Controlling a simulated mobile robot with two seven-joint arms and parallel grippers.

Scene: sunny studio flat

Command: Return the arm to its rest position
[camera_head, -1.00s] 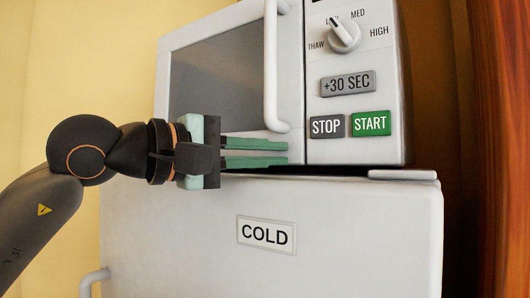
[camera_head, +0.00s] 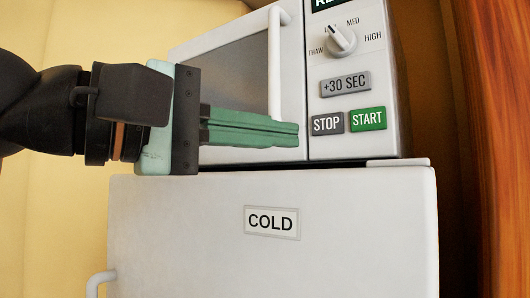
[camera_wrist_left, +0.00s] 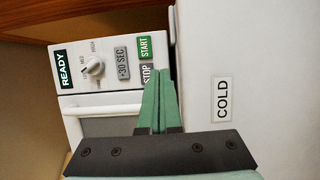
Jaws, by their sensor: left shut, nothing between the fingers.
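My left gripper (camera_head: 298,134) reaches in from the left in the head view, its green fingers shut together with nothing between them. It is in front of the lower part of the microwave (camera_head: 338,110) and above the front of the white fridge marked COLD (camera_head: 350,240). In the left wrist view the gripper (camera_wrist_left: 158,84) has its fingertips pointing toward the STOP button (camera_wrist_left: 147,74); I cannot tell whether they touch anything. My right gripper is in neither view.
The microwave's vertical door handle (camera_head: 275,62) and the fridge's handle (camera_head: 98,283) stick out toward me. A wooden panel (camera_head: 500,150) stands at the right. A plain yellow wall (camera_head: 60,215) lies behind at the left.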

